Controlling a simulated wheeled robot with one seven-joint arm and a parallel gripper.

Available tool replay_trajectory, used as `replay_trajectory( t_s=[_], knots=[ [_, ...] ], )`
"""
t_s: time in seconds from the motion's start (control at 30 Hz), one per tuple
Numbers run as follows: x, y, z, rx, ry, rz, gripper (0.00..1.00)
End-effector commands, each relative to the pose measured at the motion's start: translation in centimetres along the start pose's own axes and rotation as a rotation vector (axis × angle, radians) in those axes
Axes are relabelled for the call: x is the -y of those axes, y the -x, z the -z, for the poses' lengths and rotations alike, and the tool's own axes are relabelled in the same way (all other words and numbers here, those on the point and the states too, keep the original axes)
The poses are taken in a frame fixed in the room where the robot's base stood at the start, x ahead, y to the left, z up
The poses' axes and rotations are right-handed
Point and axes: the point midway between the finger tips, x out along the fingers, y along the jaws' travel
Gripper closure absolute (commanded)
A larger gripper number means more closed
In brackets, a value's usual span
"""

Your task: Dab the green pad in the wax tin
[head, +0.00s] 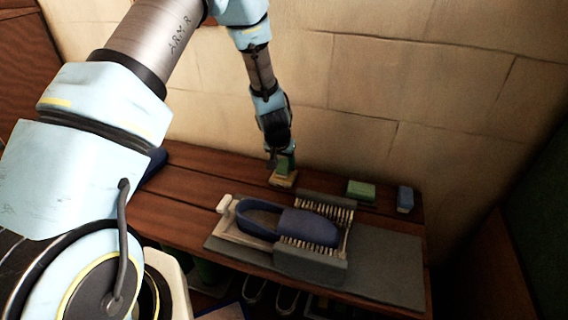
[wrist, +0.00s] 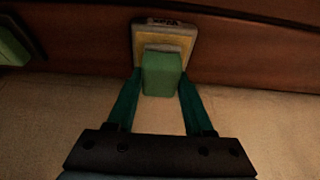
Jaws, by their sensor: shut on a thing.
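The green pad (head: 286,163) is held upright in my gripper (head: 279,156), above the wax tin (head: 283,181). In the wrist view the green pad (wrist: 162,74) sits between the two teal fingers of my gripper (wrist: 160,85), which are shut on its sides. The wax tin (wrist: 138,40) is square and pale, with yellow wax inside and dark lettering on its far edge. The pad's far end overlaps the wax in this view. I cannot tell whether it touches the wax, because the pad hides that spot.
A second green block (head: 361,190) and a blue block (head: 405,199) stand at the back right of the wooden bench (head: 188,197). A tiled wall (head: 350,80) rises behind.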

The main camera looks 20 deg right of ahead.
Motion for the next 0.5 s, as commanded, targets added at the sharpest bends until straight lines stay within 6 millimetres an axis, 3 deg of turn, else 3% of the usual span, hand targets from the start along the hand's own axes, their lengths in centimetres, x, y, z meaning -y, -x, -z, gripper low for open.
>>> replay_trajectory(
  t_s=[0.5],
  knots=[
    [0.0, -0.6, -0.22, -0.001, 0.0, 0.0, 0.92]
  ],
)
